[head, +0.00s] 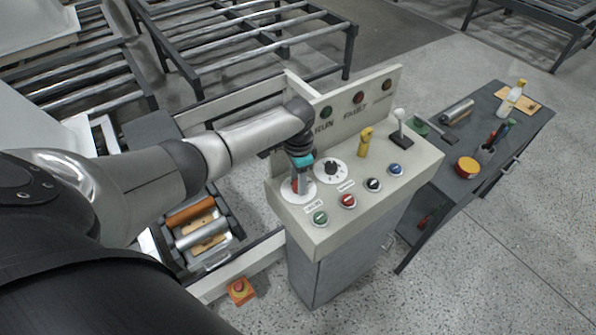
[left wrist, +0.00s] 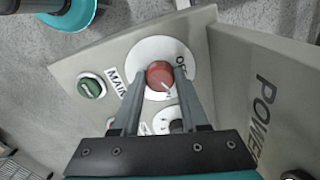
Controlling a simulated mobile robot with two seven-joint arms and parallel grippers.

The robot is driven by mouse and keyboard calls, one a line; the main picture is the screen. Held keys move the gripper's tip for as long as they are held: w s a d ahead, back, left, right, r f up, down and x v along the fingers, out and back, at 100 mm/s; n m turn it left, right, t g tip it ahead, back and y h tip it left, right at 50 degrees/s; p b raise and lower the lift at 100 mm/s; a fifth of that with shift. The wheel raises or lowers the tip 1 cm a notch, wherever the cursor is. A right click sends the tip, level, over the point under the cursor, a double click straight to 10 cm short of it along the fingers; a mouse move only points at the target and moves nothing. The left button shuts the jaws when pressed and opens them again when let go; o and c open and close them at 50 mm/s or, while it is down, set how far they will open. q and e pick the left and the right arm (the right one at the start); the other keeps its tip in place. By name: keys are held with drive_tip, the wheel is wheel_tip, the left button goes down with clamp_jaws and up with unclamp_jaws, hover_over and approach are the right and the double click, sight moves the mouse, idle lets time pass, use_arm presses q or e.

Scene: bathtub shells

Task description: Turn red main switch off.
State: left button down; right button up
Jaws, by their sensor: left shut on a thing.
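The red main switch (left wrist: 159,74) is a round knob on a white disc (left wrist: 149,50) of the control panel. An OFF label shows on the disc at its right in the left wrist view, and a MAIN label lies to the left. A pale pointer line on the knob points to the lower right, away from OFF. My left gripper (head: 297,186) reaches down over the panel's left end. Its fingers are closed on either side of the red switch, which shows between them in the left wrist view. My right gripper is not in view.
The grey control console (head: 345,255) has several push buttons, a black dial (head: 332,170), a yellow switch (head: 366,141) and a lever (head: 400,128). Its upright back panel carries lamps. A dark tool table (head: 500,155) stands at right. An orange box (head: 240,291) with a red button sits below left.

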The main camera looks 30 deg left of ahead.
use_arm(q)
drive_tip(key=n+p, duration=0.2)
drive_tip(key=n, duration=0.1)
drive_tip(key=shift+d+r, duration=0.15)
drive_tip(key=shift+r, duration=0.05)
drive_tip(key=n+p, duration=0.2)
drive_tip(key=n, duration=0.1)
drive_tip(key=shift+n, duration=0.3)
drive_tip(key=n+p, duration=0.1)
drive_tip(key=n, duration=0.2)
drive_tip(key=shift+f+p, duration=0.1)
drive_tip(key=shift+p, duration=0.25)
drive_tip(key=shift+n+p, duration=0.45)
drive_tip(key=shift+n, duration=1.05)
drive_tip(key=shift+w, duration=0.1)
drive_tip(key=shift+c, duration=2.1)
unclamp_jaws()
drive_tip(key=shift+f, duration=0.1)
